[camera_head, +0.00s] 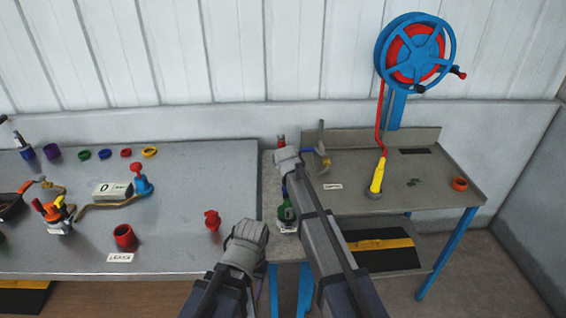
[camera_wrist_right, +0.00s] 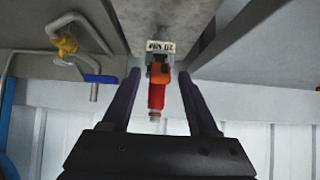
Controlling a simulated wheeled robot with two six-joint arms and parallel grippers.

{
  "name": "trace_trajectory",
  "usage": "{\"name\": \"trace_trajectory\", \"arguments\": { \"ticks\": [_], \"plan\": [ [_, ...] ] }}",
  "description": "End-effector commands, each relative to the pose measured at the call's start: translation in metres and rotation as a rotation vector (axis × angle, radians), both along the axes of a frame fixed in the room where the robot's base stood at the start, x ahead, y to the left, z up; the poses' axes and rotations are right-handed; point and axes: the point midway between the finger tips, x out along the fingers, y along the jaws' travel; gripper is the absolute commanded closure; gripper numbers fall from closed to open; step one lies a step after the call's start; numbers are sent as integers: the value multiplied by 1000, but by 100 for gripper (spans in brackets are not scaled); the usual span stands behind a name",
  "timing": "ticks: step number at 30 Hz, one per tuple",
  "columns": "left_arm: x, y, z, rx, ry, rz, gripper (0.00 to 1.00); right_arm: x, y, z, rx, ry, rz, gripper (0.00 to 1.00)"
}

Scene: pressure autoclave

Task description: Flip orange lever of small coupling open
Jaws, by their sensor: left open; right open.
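The small coupling (camera_wrist_right: 156,96) shows in the right wrist view as a red body with an orange lever (camera_wrist_right: 160,75) across it, below a small white label. My right gripper (camera_wrist_right: 161,72) is open, with one dark finger on each side of the coupling. There appears to be a gap on both sides; contact cannot be made out. In the head view the right arm reaches forward to the narrow grey stand, and its wrist hides most of the coupling. My left gripper (camera_head: 248,232) is open and empty over the right end of the left bench; its fingers are barely visible.
The left bench (camera_head: 180,215) holds a red cup (camera_head: 124,236), a small red fitting (camera_head: 212,219) and a gauge box (camera_head: 113,190).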

Motion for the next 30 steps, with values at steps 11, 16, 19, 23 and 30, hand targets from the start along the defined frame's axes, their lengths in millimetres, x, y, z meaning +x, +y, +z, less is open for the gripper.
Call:
{"name": "trace_trajectory", "arguments": {
  "ticks": [11, 16, 19, 23, 30],
  "plan": [
    [0, 0, 55, 0, 0, 0, 50, 0, 0, 55, 0, 0, 0, 40],
    [0, 0, 79, 0, 0, 0, 50, 0, 0, 79, 0, 0, 0, 40],
    [0, 0, 88, 0, 0, 0, 50, 0, 0, 88, 0, 0, 0, 40],
    [0, 0, 92, 0, 0, 0, 50, 0, 0, 92, 0, 0, 0, 40],
    [0, 0, 91, 0, 0, 0, 50, 0, 0, 91, 0, 0, 0, 40]
  ]
}}
